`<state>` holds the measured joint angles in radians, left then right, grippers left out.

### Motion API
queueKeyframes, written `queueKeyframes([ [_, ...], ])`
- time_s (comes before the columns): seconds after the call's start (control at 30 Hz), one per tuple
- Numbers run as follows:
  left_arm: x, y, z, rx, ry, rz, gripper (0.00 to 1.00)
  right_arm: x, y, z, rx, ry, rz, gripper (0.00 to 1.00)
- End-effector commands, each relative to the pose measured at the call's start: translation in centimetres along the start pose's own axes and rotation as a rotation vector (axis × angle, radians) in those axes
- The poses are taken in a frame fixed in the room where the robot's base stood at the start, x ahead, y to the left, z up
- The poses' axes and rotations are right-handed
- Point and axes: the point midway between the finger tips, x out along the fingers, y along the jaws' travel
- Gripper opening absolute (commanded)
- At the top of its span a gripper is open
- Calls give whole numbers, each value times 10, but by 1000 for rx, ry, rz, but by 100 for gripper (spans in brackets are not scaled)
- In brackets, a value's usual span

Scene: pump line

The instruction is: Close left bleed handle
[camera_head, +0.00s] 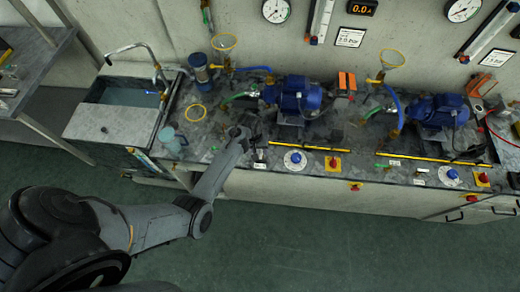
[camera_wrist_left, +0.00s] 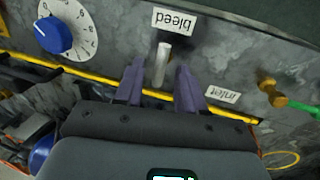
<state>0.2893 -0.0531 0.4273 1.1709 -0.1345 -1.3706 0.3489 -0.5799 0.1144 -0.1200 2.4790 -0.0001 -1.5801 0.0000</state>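The left bleed handle (camera_wrist_left: 161,63) is a short pale grey-white rod just below the white "bleed" label (camera_wrist_left: 175,20) in the left wrist view. My left gripper (camera_wrist_left: 160,78) is open, with a purple finger on each side of the rod. There is a visible gap between the rod and both fingers, and I cannot tell the depth between them. In the head view my left gripper (camera_head: 241,133) is over the bench front, left of the left blue pump. The handle is small and hard to make out there. My right gripper is not in view.
A blue dial (camera_wrist_left: 53,35) is left of the handle, a yellow rail (camera_wrist_left: 85,80) runs below, and an "inlet" label (camera_wrist_left: 222,95) and brass valve (camera_wrist_left: 271,92) are to the right. The blue pump (camera_head: 292,95) and sink (camera_head: 122,92) flank the arm in the head view.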

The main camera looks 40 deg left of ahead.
Motion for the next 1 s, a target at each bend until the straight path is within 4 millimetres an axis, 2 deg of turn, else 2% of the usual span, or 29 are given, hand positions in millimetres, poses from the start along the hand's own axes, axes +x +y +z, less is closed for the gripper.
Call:
queueKeyframes([
  [0.13, 0, 0, 0, 0, 0, 0, 39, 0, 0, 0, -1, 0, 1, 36],
  [0.17, 0, 0, 0, 0, 0, 0, 36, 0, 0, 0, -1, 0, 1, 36],
  [0.4, 0, 0, 0, 0, 0, 0, 0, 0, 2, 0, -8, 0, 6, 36],
  [0.77, -1, 0, 0, 22, -5, 0, 0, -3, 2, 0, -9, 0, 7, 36],
  [1.0, -3, 0, -1, 128, -28, -2, 0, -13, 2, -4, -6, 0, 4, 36],
])
